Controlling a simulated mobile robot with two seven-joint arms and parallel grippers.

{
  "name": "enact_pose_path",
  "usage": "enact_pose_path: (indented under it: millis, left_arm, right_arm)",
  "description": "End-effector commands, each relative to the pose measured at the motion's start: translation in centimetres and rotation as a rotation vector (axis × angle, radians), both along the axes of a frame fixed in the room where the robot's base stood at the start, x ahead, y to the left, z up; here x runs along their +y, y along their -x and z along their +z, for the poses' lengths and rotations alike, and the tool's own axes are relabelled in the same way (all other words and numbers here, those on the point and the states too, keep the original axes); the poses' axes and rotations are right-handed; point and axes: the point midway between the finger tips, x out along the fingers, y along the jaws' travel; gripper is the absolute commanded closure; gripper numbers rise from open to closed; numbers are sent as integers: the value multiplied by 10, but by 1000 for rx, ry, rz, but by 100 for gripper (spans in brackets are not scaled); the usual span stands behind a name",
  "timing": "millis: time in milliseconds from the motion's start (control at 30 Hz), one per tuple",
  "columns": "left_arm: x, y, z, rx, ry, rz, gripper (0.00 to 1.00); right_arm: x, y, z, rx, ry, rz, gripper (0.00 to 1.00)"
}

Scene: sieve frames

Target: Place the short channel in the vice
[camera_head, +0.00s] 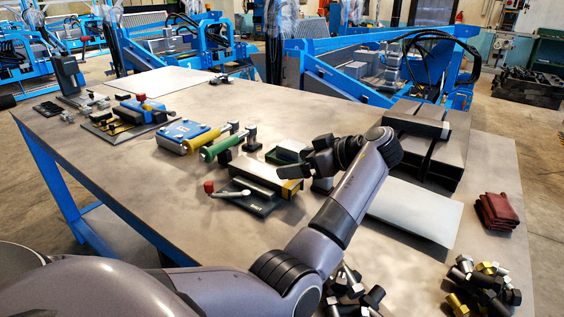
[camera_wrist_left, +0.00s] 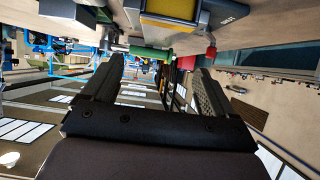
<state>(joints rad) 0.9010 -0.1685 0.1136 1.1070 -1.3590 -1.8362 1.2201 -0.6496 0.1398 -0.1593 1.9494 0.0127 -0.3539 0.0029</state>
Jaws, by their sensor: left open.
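A vice (camera_head: 262,177) with a grey top, yellow end, dark base and red-knobbed lever sits mid-table in the head view. It also shows upside down at the top of the left wrist view (camera_wrist_left: 175,22). Dark channel pieces (camera_head: 448,160) lie at the right of the table, one (camera_head: 415,126) across the top of the others. I cannot tell for sure which is the short channel. My left gripper (camera_head: 287,171) is over the vice's right end in the head view, pointing left. In the left wrist view its fingers (camera_wrist_left: 155,88) are apart with nothing between them. My right gripper is out of view.
A pale plate (camera_head: 415,212) lies in front of the channels, with red cloths (camera_head: 497,211) to its right. Loose bolts (camera_head: 482,285) lie at the front right. A green-handled tool (camera_head: 222,146) and a blue-yellow block (camera_head: 187,135) lie left of the vice.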

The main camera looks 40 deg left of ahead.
Motion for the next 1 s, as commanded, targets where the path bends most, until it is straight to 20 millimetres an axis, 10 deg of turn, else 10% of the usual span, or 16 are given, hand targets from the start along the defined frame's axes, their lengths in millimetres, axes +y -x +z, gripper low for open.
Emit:
enact_pose_path:
  millis: [1000]
  left_arm:
    - [-28, -3, 14, 0, 0, 1, 13]
  right_arm:
    - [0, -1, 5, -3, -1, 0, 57]
